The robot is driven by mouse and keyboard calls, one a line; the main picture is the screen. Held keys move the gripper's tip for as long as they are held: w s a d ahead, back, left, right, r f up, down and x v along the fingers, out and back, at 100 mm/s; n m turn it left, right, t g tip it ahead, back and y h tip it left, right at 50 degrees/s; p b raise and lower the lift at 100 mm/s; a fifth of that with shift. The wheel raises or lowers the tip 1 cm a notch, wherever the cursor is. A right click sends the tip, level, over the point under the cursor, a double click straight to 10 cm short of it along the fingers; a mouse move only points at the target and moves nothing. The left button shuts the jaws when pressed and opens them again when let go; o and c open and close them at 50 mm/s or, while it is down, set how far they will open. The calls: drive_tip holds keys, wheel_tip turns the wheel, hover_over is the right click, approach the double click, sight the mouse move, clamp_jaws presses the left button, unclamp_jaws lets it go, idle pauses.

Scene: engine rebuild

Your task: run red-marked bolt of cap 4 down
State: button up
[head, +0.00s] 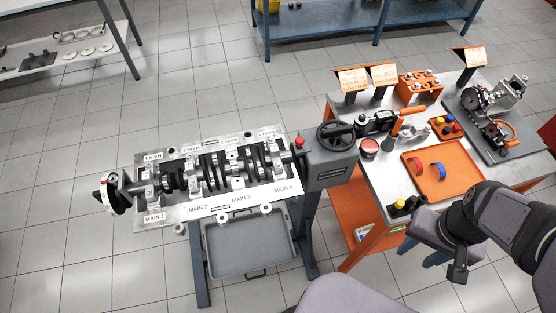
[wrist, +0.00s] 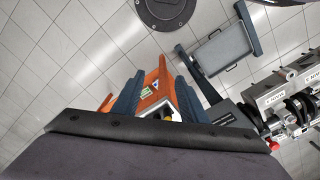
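The engine block (head: 215,208) with its crankshaft lies on a stand left of centre in the head view, with labels MAIN 1 to MAIN 4 along its front edge. The cap 4 area (head: 273,160) is at the block's right end. Its bolts are too small for me to make out a red mark. Part of the block also shows at the right of the wrist view (wrist: 258,103). My gripper (head: 422,252) is low at the right, by the cart's front edge and well away from the block. In the wrist view its two fingers (wrist: 160,80) are apart with nothing held between them.
A grey stand head with a handwheel (head: 336,135) adjoins the block's right end. The orange cart (head: 362,225) carries an orange tray (head: 440,188), a black tool with an orange handle (head: 385,120) and sign boards. A grey tray (head: 248,245) sits below the block.

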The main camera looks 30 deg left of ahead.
drive_tip(key=shift+a, duration=0.15)
drive_tip(key=c, duration=0.3)
drive_tip(key=s+a+f+n+g, duration=0.2)
drive_tip(key=s+a+f+n, duration=0.1)
drive_tip(key=a+f, duration=0.15)
drive_tip(key=w+a+f+n, duration=0.2)
drive_tip(key=w+a, duration=0.2)
drive_tip(key=a, duration=0.5)
drive_tip(key=w+a+f+n, duration=0.2)
drive_tip(key=w+a+f, duration=0.15)
drive_tip(key=a, duration=0.45)
drive_tip(key=w+a+r+n+y, duration=0.2)
drive_tip(key=w+a+r+n, duration=0.1)
drive_tip(key=a+r+n, duration=0.2)
drive_tip(key=w+a+r+n+y, duration=0.1)
drive_tip(key=w+a+r+n, duration=0.3)
drive_tip(key=a+n, duration=0.6)
drive_tip(key=r+n, duration=0.1)
drive_tip(key=n, duration=0.2)
drive_tip(key=shift+w+a+g+y, duration=0.25)
drive_tip(key=shift+a+g+y, duration=0.05)
drive_tip(key=shift+y, duration=0.1)
